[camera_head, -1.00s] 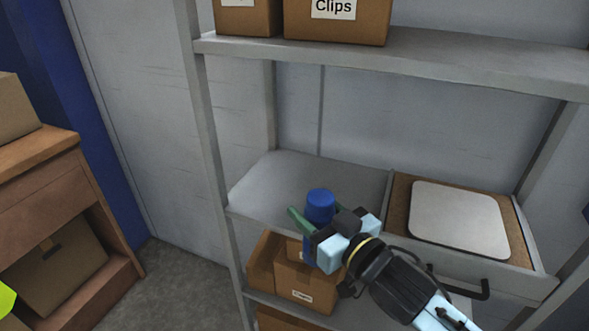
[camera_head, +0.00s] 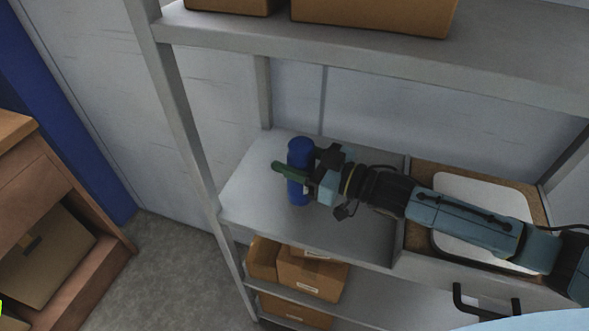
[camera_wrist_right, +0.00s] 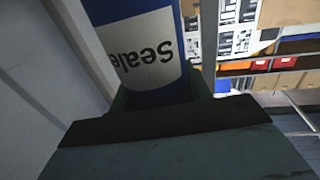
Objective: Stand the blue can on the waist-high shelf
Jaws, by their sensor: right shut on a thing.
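The blue can (camera_head: 298,146) is upright at the left part of the waist-high grey shelf (camera_head: 262,212). My right gripper (camera_head: 294,172) is shut around its middle, coming in from the right. In the right wrist view the can (camera_wrist_right: 146,48) fills the space between the fingers, and its white label reads "Seale", upside down. The can stands over the shelf board; I cannot tell whether its base touches it. My left gripper is not in view.
A drawer-like tray (camera_head: 422,170) with a pale panel (camera_head: 480,205) takes the shelf's right side. Cardboard boxes (camera_head: 312,276) sit on the level below. A higher shelf (camera_head: 380,55) with boxes runs above. A grey post (camera_head: 190,120) stands at the left.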

